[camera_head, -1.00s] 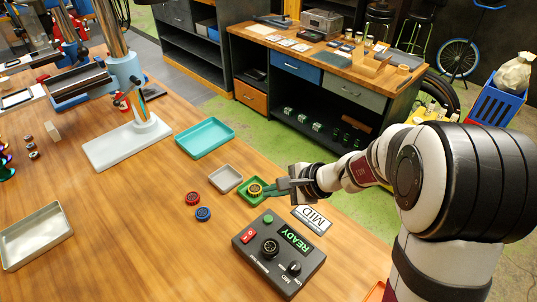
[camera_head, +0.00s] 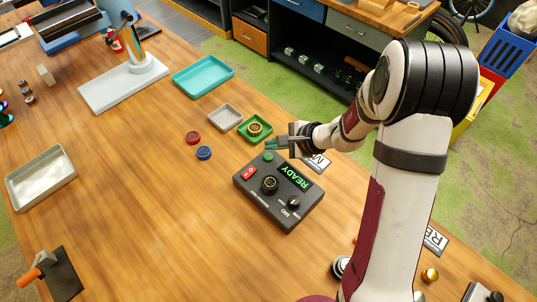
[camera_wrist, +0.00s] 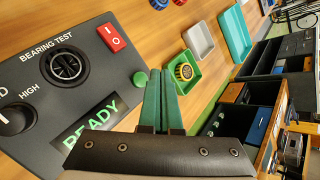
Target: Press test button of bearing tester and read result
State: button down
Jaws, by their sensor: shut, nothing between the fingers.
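The black bearing tester (camera_head: 249,191) lies on the wooden bench. Its green display (camera_head: 296,177) reads READY, also in the wrist view (camera_wrist: 92,128). A round green button (camera_head: 268,157) sits at its edge; it also shows in the wrist view (camera_wrist: 139,78). A dark bearing sits in the round test socket (camera_head: 269,184). My gripper (camera_head: 269,146) is shut and empty, its green fingers beside the button. In the wrist view the fingertips (camera_wrist: 161,72) are just right of the button; whether they touch it I cannot tell. A red rocker switch (camera_head: 248,173) is on the tester.
A yellow bearing (camera_head: 255,128) sits in the green tray (camera_head: 266,138), close behind the gripper. An empty grey tray (camera_head: 226,118) and larger teal tray (camera_head: 203,76) stand beyond. Red (camera_head: 193,137) and blue (camera_head: 204,152) bearings lie left. A MID card (camera_head: 317,162) is partly behind my arm.

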aim_at(268, 157)
jog(key=shift+f, duration=0.95)
dwell(1.3)
jog(key=shift+f, duration=0.4)
